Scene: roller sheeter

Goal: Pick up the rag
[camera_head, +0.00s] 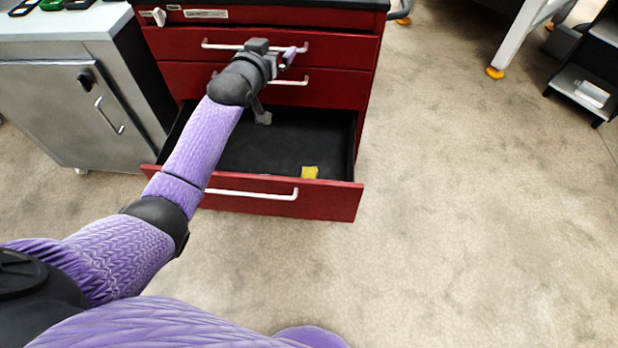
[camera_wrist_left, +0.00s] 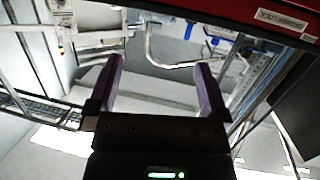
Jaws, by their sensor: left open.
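A small yellow piece, which looks like the rag (camera_head: 310,172), lies inside the open bottom drawer (camera_head: 262,195) of a red cabinet, near the drawer's front wall toward the right. My left gripper (camera_head: 290,57) is above and behind it, in front of the closed upper drawers. In the left wrist view the two purple fingers of my left gripper (camera_wrist_left: 160,80) stand apart with nothing between them. That view looks up at the room's overhead structure, and the rag does not show there. My right gripper is not in view.
The red cabinet (camera_head: 345,95) has white bar handles, one (camera_head: 292,80) close to my left gripper. The rest of the dark drawer floor (camera_head: 262,150) looks empty. A grey metal cabinet (camera_head: 60,115) stands at the left. The floor (camera_head: 470,200) on the right is clear.

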